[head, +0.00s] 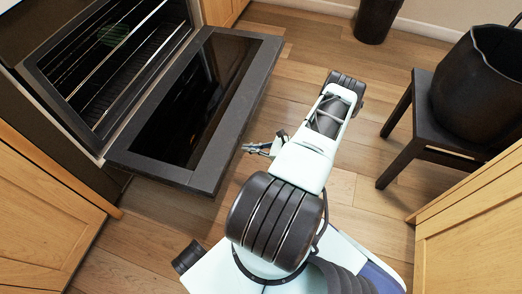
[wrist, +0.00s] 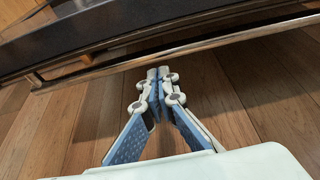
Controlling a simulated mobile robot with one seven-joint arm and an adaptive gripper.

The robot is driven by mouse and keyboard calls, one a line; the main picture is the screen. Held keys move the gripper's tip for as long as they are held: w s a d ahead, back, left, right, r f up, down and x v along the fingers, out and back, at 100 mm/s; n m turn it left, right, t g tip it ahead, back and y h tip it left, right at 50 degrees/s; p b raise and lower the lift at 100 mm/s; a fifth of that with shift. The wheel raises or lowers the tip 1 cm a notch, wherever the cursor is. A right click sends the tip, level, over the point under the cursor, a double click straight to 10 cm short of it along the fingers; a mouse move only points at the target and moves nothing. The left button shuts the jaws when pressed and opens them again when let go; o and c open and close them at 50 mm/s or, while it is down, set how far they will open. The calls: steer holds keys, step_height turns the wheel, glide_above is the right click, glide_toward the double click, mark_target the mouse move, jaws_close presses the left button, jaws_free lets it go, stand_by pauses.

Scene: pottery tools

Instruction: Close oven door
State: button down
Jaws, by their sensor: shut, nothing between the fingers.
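The oven door (head: 203,105) is hinged down, lying open and roughly flat in front of the oven (head: 110,60), whose racks show inside. My gripper (head: 246,149) is beside the door's outer edge, on the right of it in the head view. In the wrist view my gripper (wrist: 158,72) is shut with its fingertips together and nothing between them. The door's metal handle bar (wrist: 190,46) runs across just beyond the fingertips. The dark door edge (wrist: 130,22) is behind the bar. I cannot tell whether the fingertips touch the bar.
Wooden cabinets stand at left (head: 40,215) and at lower right (head: 470,235). A dark stool (head: 405,150) with a large black pot (head: 480,85) stands on the right. Another dark pot (head: 376,20) is at the back. The wooden floor between door and stool is clear beyond my arm.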

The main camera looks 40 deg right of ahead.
steer(key=shift+w+r, duration=0.1)
steer(key=shift+r, duration=1.9)
steer(key=shift+r, duration=0.15)
